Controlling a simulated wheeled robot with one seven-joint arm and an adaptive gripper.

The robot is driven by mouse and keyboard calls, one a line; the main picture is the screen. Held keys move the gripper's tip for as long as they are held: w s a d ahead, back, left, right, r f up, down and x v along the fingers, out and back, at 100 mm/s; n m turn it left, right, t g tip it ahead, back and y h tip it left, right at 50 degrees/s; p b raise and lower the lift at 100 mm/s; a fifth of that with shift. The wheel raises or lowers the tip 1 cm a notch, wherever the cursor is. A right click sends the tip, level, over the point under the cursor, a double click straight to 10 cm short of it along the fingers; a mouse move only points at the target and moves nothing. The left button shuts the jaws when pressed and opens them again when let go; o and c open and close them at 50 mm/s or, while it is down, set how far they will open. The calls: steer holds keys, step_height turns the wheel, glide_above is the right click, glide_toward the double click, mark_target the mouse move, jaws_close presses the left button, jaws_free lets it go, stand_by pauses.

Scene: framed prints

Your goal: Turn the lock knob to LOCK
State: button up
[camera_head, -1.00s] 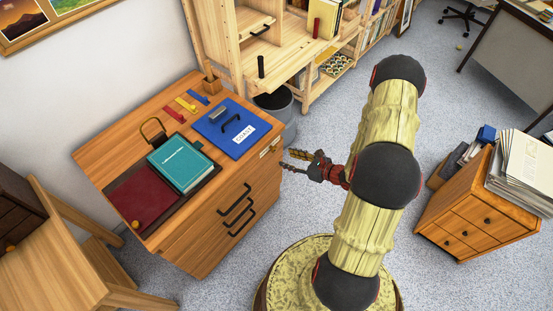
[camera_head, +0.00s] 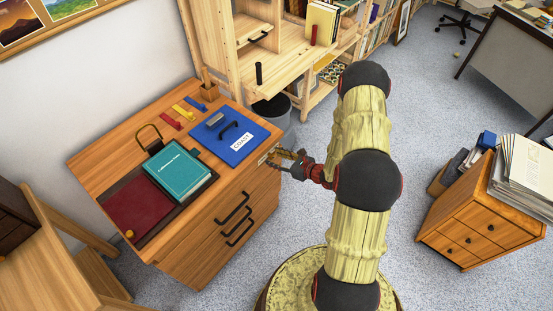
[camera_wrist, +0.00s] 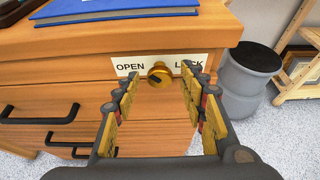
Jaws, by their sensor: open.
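The lock knob (camera_wrist: 160,75) is a round brass knob with a dark slot, on the front of the wooden cabinet (camera_wrist: 60,45) near its upper right corner. A white label (camera_wrist: 130,65) behind it reads OPEN on the left and LOCK on the right. The slot looks tilted, its upper end toward the OPEN side. My gripper (camera_wrist: 155,105) is open in the wrist view, its yellow-padded fingers on either side of the knob's line and apart from it. In the head view my gripper (camera_head: 288,160) is close to the cabinet's front edge, and the knob is hard to make out there.
Black drawer handles (camera_wrist: 40,115) stick out left of my gripper. A blue COAST binder (camera_head: 232,138), a teal book (camera_head: 178,173) and a dark red folder (camera_head: 138,210) lie on the cabinet top. A grey bin (camera_wrist: 245,78) stands just right of the cabinet.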

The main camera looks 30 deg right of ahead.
steer(key=shift+c, duration=0.7)
jaws_close()
steer(key=shift+d+r+m+g+y+p, duration=0.15)
steer(key=shift+m+g+y+p, duration=0.15)
steer(key=shift+m+y+p, duration=0.7)
steer(key=m, duration=0.1)
steer(key=m+y+p, duration=0.1)
steer(key=m+y, duration=0.1)
steer(key=m, duration=0.1)
steer(key=shift+d+f+p, duration=0.1)
steer(key=shift+f+p, duration=0.15)
steer(key=shift+p, duration=0.05)
steer(key=m+y, duration=0.2)
steer(key=m, duration=0.1)
steer(key=shift+f+m, duration=0.15)
steer(key=shift+m, duration=0.15)
steer(key=shift+w+m+t+y+b, duration=0.1)
steer(key=shift+m+t+y+b, duration=0.55)
steer(key=shift+m, duration=1.25)
